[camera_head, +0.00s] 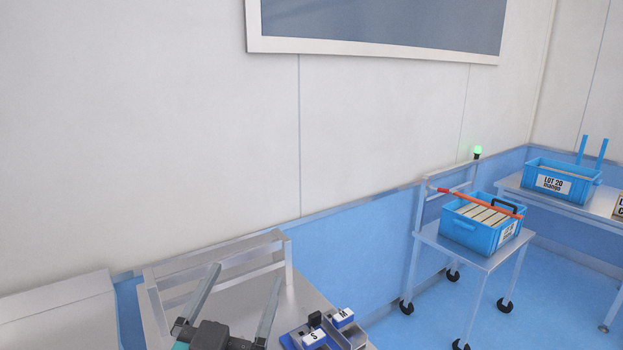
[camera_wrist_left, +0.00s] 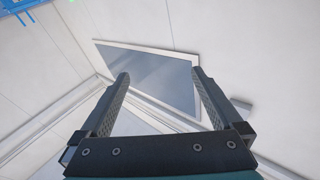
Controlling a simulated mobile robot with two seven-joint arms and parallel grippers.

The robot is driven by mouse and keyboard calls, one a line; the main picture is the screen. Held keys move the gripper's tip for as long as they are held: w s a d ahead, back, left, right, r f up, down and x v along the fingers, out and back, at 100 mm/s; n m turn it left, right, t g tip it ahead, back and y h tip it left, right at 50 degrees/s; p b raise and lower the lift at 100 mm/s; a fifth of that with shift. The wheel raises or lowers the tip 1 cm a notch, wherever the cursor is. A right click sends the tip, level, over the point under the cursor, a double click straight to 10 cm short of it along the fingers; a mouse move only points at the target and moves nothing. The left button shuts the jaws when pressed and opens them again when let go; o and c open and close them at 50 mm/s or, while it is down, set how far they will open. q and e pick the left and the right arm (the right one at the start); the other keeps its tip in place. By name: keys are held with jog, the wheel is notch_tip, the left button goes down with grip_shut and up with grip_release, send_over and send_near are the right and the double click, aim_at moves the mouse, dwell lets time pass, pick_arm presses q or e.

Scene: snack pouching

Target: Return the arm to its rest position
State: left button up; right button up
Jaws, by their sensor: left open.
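My left gripper (camera_head: 240,292) shows at the bottom of the head view, in front of a steel table (camera_head: 232,258) with a raised back rail. Its two fingers point up and stand wide apart, with nothing between them. In the left wrist view the same gripper (camera_wrist_left: 160,82) is open and empty, with the wall and a framed window panel (camera_wrist_left: 155,72) beyond it. The rest of my left arm is out of the picture, and my right gripper is not in view.
Blue holders marked S and M (camera_head: 318,335) sit on the steel table, right of my left gripper. A wheeled cart (camera_head: 452,243) carries a blue crate (camera_head: 465,231) with a red bar across it. Another blue crate (camera_head: 545,185) stands on a back table. Blue floor lies between.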

pick_arm(q)
jog(key=s+a+f+n+g+y, duration=0.25)
jog(key=a+f+g, duration=0.2)
jog(key=f, duration=0.55)
jog(key=s+a+f+g, duration=0.2)
jog(key=s+f+g, duration=0.9)
jog(key=s+f, duration=0.6)
jog(key=s+f+m+g+b, duration=0.1)
jog(key=s+f+b, duration=0.1)
jog(key=f, duration=1.2)
jog(key=s+f+g+b, duration=0.1)
jog(key=s+f+b, duration=0.15)
jog(key=f, duration=1.05)
jog(key=s+a+f+g+b, duration=0.1)
jog(key=s+a+f+b, duration=0.1)
jog(key=s+f, duration=1.3)
jog(key=shift+a+f+b, duration=0.3)
jog(key=shift+f+b, duration=0.25)
jog(key=shift+b, duration=0.05)
jog(key=shift+m+y, duration=0.25)
jog(key=shift+c, duration=0.3)
